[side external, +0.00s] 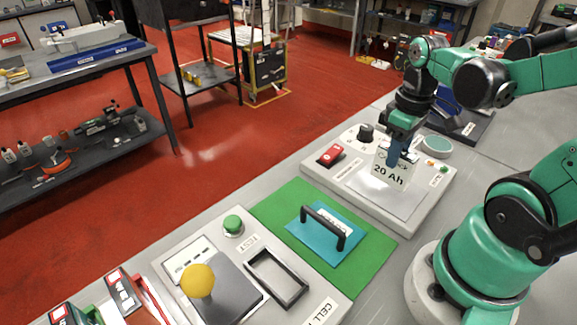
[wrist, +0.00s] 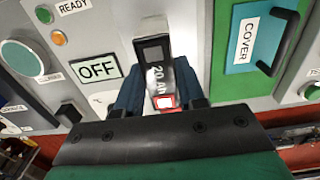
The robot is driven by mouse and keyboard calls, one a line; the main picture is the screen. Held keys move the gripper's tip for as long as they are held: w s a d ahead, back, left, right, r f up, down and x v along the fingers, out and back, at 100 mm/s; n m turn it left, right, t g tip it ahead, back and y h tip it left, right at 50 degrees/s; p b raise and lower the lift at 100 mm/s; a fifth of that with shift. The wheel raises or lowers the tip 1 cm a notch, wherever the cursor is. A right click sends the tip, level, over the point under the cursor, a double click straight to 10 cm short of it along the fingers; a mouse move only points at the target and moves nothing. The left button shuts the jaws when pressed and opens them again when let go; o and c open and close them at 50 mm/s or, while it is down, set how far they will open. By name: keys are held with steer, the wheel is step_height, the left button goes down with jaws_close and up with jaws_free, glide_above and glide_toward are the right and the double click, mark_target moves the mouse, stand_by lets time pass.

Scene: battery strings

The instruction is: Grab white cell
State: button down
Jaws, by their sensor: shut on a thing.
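The white cell (side external: 388,178), a block marked "20 Ah", stands upright over the pale plate (side external: 385,202) of the grey tester box at the right. I cannot tell whether its underside touches the plate. My gripper (side external: 397,156) points down, with its blue fingers shut on the upper part of the cell.
The tester box carries a red switch (side external: 331,154), a black knob (side external: 366,132) and a green disc (side external: 438,146). A teal cover (side external: 325,250) with a black handle lies on a green mat (side external: 375,262). A yellow ball knob (side external: 198,280) and a black frame (side external: 278,297) stand on another panel.

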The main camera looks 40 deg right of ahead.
steer(key=shift+r, duration=1.55)
